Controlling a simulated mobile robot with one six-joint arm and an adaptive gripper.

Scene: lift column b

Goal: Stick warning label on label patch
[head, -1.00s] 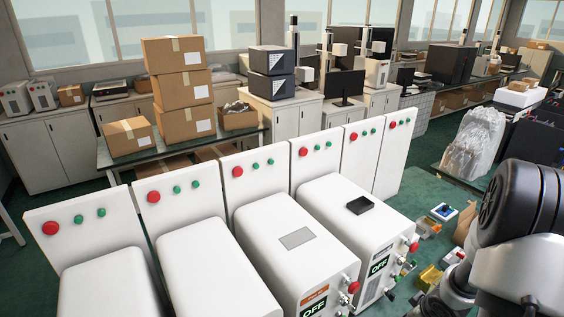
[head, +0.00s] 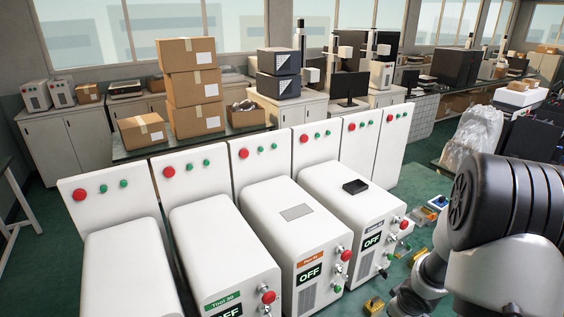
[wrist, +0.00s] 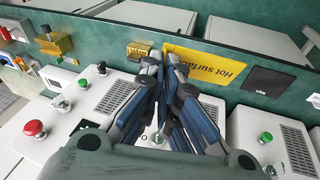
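The yellow warning label (wrist: 208,68) reads "Hot surface" in the wrist view, upside down. It looks flat on a green surface (wrist: 295,102). My gripper (wrist: 162,62) is in front of its left end, with the fingertips close together. I see nothing pinched between them, and whether they touch the label is unclear. My gripper is not visible in the head view, where my arm fills the lower right. The likely label patch is a grey rectangle (head: 296,212), bare on top of the white machine with an orange plate.
A yellow padlock (wrist: 141,50) and a black square (wrist: 267,81) flank the label. A black box (head: 355,187) sits on the rightmost machine. White machines (head: 225,250) with buttons and OFF displays stand in a row. Stacked cartons (head: 192,90) are behind.

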